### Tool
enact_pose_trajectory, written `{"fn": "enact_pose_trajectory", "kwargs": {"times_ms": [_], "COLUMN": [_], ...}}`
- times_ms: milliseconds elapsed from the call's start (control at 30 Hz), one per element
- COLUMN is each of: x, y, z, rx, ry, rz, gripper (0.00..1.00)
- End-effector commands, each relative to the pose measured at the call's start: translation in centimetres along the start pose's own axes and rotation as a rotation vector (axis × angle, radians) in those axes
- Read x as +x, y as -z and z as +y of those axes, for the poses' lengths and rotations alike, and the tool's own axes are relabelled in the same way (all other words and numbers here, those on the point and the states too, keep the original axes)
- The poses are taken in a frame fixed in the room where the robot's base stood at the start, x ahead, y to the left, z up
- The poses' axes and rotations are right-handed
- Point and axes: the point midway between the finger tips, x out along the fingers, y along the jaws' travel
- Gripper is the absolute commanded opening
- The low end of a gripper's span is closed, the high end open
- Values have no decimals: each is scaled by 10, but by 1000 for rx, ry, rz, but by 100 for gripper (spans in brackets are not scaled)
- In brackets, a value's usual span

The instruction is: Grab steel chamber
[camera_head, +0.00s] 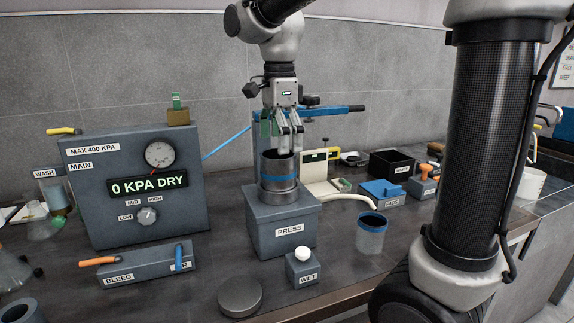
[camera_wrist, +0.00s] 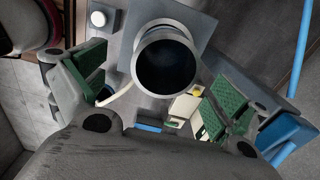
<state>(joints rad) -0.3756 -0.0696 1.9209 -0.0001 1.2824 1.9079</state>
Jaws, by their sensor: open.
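The steel chamber (camera_head: 278,172) is a grey cylinder with a blue band, standing upright on the grey block labelled PRESS (camera_head: 281,220). My gripper (camera_head: 281,140) is above and around its top rim, pointing down. In the wrist view the open dark mouth of the chamber (camera_wrist: 166,62) shows between the two green-padded fingers of my gripper (camera_wrist: 155,95). The fingers are spread, with visible gaps to the chamber on both sides. My fingers partly hide the chamber's upper rim in the head view.
A gauge box (camera_head: 131,190) reading 0 KPA DRY stands left. A blue-handled bar (camera_head: 335,111) is behind my gripper. A blue tray (camera_head: 382,191) is farther right.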

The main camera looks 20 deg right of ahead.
Motion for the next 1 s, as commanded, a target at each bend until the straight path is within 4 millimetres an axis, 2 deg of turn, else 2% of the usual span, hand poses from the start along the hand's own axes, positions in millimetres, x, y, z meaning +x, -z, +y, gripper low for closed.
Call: {"fn": "enact_pose_trajectory", "kwargs": {"times_ms": [167,600,867,1000], "x": [14,74,79,79], "y": [-5,-3,-2,-3], "z": [-3,-5,-5,-5], "rx": [41,39,39,38], "ry": [-11,-9,-7,-7], "rz": [4,3,3,3], "gripper": [98,98,98,76]}}
